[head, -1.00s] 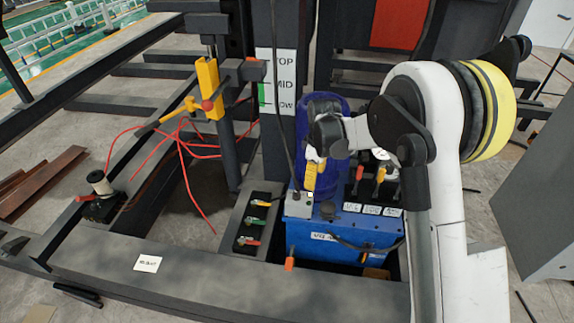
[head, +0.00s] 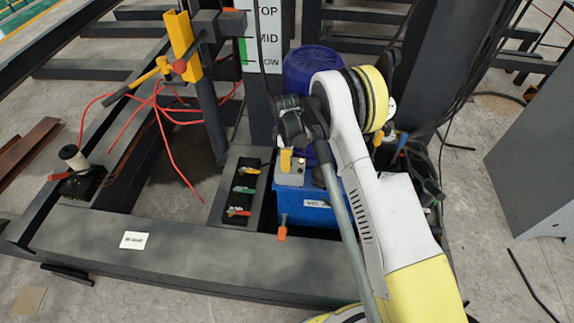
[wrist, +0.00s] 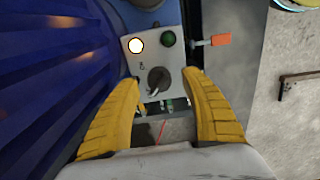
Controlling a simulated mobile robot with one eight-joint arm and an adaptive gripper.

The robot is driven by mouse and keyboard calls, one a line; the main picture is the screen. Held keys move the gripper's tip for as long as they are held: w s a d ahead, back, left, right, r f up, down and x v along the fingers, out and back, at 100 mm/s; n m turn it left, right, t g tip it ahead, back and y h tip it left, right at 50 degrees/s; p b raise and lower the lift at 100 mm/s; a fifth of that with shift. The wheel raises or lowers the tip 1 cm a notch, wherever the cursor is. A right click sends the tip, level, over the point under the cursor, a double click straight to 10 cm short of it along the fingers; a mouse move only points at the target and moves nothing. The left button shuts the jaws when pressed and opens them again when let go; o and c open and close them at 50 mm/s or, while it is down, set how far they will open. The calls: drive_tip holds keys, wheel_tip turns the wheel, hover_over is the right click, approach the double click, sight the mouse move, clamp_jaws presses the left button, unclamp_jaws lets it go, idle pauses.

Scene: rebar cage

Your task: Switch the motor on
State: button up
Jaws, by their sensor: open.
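The grey switch box (head: 291,176) sits on the blue tank unit beside the blue ribbed motor (head: 303,66). In the wrist view the box (wrist: 133,62) shows a black rotary knob (wrist: 157,80), a bright white lamp (wrist: 136,46) and a green button (wrist: 168,39). My gripper (wrist: 159,76) is open, with its yellow fingers on either side of the knob and apart from it. In the head view my gripper (head: 286,160) is just above the box, and its wrist partly hides the motor. The ribbed motor (wrist: 50,65) fills the wrist view's left side.
An orange-handled lever (wrist: 214,40) is right of the box in the wrist view. A valve panel (head: 243,190) with coloured handles stands left of the blue tank (head: 318,215). Red cables lie further left. A grey cabinet (head: 535,150) stands at the right.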

drive_tip(key=shift+f, duration=0.6)
clamp_jaws()
